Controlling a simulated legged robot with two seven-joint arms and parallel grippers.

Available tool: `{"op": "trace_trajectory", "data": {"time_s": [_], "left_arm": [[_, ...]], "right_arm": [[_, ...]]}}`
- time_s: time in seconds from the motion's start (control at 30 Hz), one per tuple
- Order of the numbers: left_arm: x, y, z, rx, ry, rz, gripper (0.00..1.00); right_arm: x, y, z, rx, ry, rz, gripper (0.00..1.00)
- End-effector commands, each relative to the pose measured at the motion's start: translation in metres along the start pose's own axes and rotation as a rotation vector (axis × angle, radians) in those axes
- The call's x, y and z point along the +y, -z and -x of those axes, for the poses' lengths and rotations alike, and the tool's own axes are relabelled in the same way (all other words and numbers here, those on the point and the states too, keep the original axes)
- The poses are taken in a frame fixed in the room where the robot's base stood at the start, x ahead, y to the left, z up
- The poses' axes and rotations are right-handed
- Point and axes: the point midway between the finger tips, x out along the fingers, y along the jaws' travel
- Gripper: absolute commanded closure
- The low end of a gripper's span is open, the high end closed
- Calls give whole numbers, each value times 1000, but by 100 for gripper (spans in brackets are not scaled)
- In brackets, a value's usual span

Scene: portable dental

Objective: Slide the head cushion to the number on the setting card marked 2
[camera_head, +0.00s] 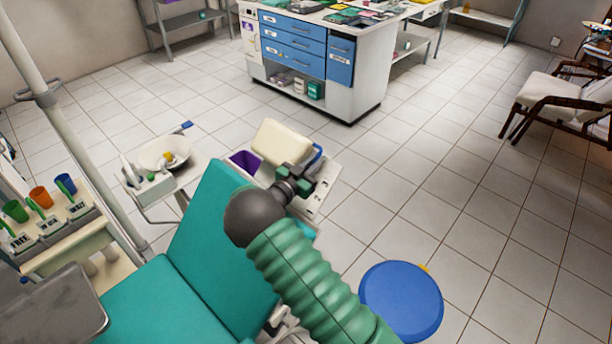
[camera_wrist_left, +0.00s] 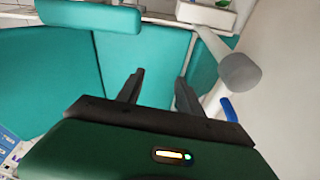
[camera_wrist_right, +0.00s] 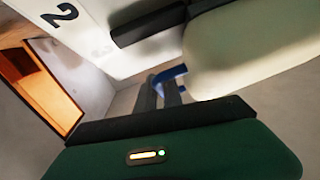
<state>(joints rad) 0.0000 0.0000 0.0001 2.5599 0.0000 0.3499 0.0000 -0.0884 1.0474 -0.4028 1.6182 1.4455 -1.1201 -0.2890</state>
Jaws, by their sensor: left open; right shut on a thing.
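The cream head cushion (camera_head: 280,142) is at the top end of the teal dental chair (camera_head: 225,240). It also fills the upper right of the right wrist view (camera_wrist_right: 250,45). My right gripper (camera_head: 298,182) is beside it, its fingers (camera_wrist_right: 163,90) shut on a blue handle (camera_wrist_right: 172,74) by the cushion. The handle also shows in the head view (camera_head: 318,154). A white panel (camera_wrist_right: 95,25) in the right wrist view bears a black 2 (camera_wrist_right: 60,15). My left gripper (camera_wrist_left: 157,88) is open and empty over teal upholstery; the head view does not show it.
A small basin stand (camera_head: 165,155) is left of the chair. A cart with cups (camera_head: 60,240) and a grey pole (camera_head: 70,130) stand further left. A blue stool (camera_head: 400,300) is at the lower right. A cabinet (camera_head: 315,60) stands behind.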

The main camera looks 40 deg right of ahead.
Motion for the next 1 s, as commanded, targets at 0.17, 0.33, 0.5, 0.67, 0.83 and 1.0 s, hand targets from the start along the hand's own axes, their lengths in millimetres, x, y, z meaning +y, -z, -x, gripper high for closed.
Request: {"op": "trace_trajectory", "data": {"time_s": [0.17, 0.33, 0.5, 0.67, 0.83, 1.0], "left_arm": [[0, 1, 4, 0, 0, 0, 57], [0, 1, 4, 0, 0, 0, 57], [0, 1, 4, 0, 0, 0, 57], [0, 1, 4, 0, 0, 0, 57], [0, 1, 3, 0, 0, 0, 57], [0, 0, 0, 0, 0, 0, 57]], "right_arm": [[-2, 16, -13, 7, 2, -3, 100], [-2, 17, -14, 10, 3, -3, 100], [-3, 18, -14, 11, 4, -4, 81], [-2, 16, -13, 7, 2, -3, 81], [-2, 14, -7, 4, 2, -2, 81], [-2, 13, 28, 3, 5, -2, 81]]}}
